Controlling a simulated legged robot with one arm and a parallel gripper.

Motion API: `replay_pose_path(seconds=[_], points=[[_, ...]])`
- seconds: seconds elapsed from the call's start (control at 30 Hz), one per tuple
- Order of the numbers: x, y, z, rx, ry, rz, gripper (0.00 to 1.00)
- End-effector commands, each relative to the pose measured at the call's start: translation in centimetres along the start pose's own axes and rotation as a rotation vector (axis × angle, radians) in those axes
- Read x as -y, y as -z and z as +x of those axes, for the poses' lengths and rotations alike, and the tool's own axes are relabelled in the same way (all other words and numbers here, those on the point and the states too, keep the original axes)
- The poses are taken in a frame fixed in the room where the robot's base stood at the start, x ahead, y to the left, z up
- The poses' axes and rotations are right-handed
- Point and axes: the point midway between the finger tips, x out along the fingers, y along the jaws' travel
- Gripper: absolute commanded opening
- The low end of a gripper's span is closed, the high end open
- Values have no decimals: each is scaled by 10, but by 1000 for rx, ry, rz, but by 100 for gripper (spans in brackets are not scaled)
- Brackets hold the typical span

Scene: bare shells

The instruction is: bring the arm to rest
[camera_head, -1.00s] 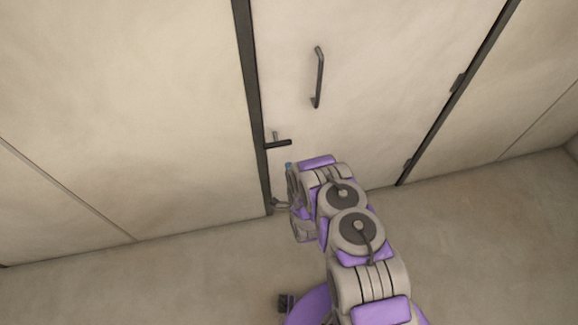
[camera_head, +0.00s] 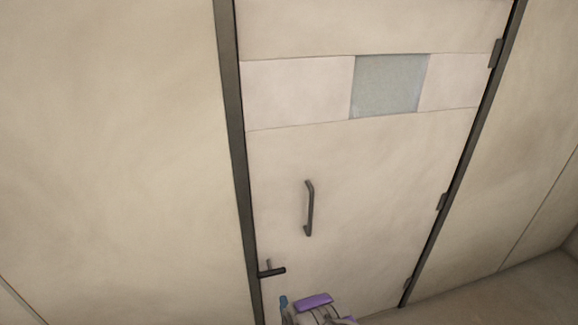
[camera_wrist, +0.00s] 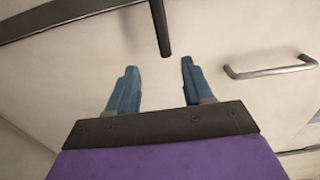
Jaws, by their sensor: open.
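My gripper (camera_wrist: 157,85) shows in the wrist view with its two blue fingers spread apart and nothing between them. In the head view only the top of my arm and one blue fingertip show at the bottom edge, so the rest of the arm is hidden below. The fingers are in front of the door, just below its dark lever handle (camera_head: 271,271). The lever also shows in the wrist view (camera_wrist: 160,28), beyond and between the fingertips. I cannot tell the exact gap to it.
The pale door (camera_head: 350,180) looks closed in its dark frame (camera_head: 236,140). It has a vertical pull bar (camera_head: 309,208), a small window (camera_head: 390,85) and hinges on the right side. Plain walls stand on both sides. A strip of floor (camera_head: 520,290) shows at the lower right.

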Motion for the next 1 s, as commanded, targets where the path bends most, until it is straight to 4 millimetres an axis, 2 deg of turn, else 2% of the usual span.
replay_pose_path(seconds=[0.2, 0.4, 0.53, 0.73, 1.0], points=[[11, 11, 22, -10, -57, -67, 51], [35, 33, 55, -21, -192, -204, 51], [56, 48, 69, -23, -282, -291, 51], [89, 69, 76, -10, -430, -417, 51], [139, 94, 62, 34, -627, -565, 51]])
